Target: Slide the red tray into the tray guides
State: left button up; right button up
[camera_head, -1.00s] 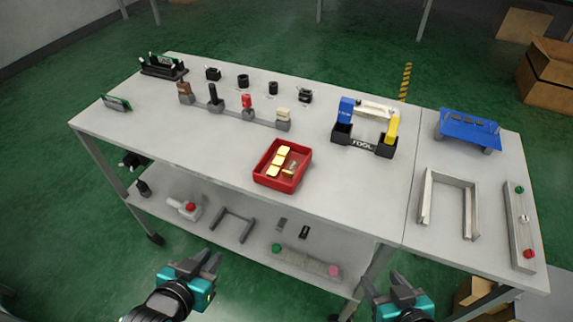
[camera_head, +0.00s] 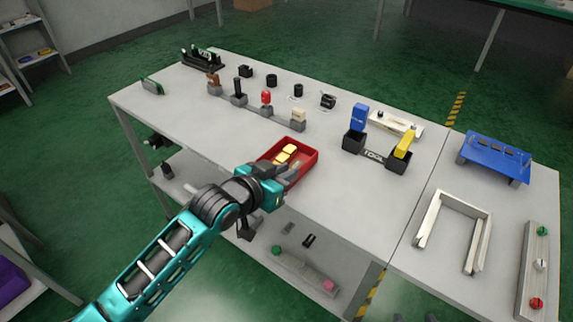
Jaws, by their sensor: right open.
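The red tray (camera_head: 312,153) lies on the table near its front edge, with yellow blocks (camera_head: 287,152) inside. My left gripper (camera_head: 284,168) is at the tray's near side, its fingers over or against the near wall. The fingers hide part of the tray, and I cannot tell whether they are closed on the wall. The pale U-shaped rails (camera_head: 430,220), which look like the tray guides, lie empty on the right table section. Only the dark fingertips of my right gripper (camera_head: 415,318) show at the bottom edge, apart and empty.
A row of levers (camera_head: 266,108) stands behind the tray. A blue stand (camera_head: 495,158) and a strip with coloured knobs (camera_head: 540,265) are at the right.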

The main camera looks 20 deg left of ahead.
aim_at(301, 168)
pick_arm(q)
jog(key=x, duration=0.5)
jog(key=shift+s+d+f+b, duration=0.1)
jog(key=shift+d+f+b, duration=0.1)
jog(key=shift+b, duration=0.2)
grip_shut()
